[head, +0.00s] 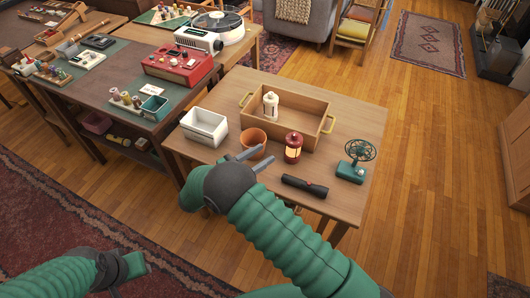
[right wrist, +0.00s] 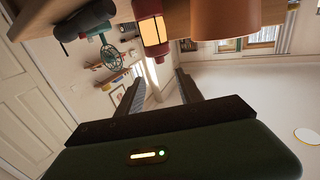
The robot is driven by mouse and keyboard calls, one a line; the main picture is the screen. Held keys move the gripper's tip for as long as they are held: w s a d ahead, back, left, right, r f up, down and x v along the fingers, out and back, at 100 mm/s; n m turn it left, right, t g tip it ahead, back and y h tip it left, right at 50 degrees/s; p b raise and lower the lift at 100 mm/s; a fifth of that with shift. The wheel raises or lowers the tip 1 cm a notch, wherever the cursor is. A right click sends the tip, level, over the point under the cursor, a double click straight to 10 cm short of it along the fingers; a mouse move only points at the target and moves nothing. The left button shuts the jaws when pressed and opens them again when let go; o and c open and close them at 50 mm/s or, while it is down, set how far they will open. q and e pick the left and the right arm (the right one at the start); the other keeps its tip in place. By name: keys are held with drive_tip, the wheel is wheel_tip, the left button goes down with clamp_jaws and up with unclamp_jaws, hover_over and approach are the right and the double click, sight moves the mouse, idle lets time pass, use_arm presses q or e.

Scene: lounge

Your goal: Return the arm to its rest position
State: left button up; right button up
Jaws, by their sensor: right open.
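My right arm reaches in from the bottom of the head view, and its open right gripper (head: 250,158) is at the near edge of the small wooden table (head: 350,115), close to a terracotta pot (head: 253,140). In the right wrist view the two fingers (right wrist: 158,95) stand apart with nothing between them. The pot (right wrist: 225,18) and a red lantern (right wrist: 150,25) show beyond the fingers there. My left gripper (head: 135,264) is low at the bottom left, over the floor; its jaws are not clear.
The table also holds a wooden tray (head: 312,103) with a white bottle (head: 270,105), a white bin (head: 205,127), the lantern (head: 293,147), a black flashlight (head: 304,187) and a green fan (head: 356,160). A workbench (head: 125,70) with a red device (head: 180,67) stands left. Wooden floor is clear at right.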

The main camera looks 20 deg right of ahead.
drive_tip(key=w+a+r+n+t+y+p, duration=0.4)
drive_tip(key=w+r+n+t+y+p, duration=0.45)
drive_tip(key=r+y, duration=0.4)
drive_tip(key=s+d+f+n+g+y+p, duration=0.1)
drive_tip(key=s+g, duration=0.4)
drive_tip(key=s, duration=0.9)
drive_tip(key=s+d+f+n+g+y+p, duration=0.1)
drive_tip(key=s+n+g+y, duration=0.3)
drive_tip(key=s, duration=1)
drive_tip(key=shift+s+n+g, duration=0.15)
drive_tip(key=shift+n+g, duration=0.5)
drive_tip(key=shift+n, duration=0.2)
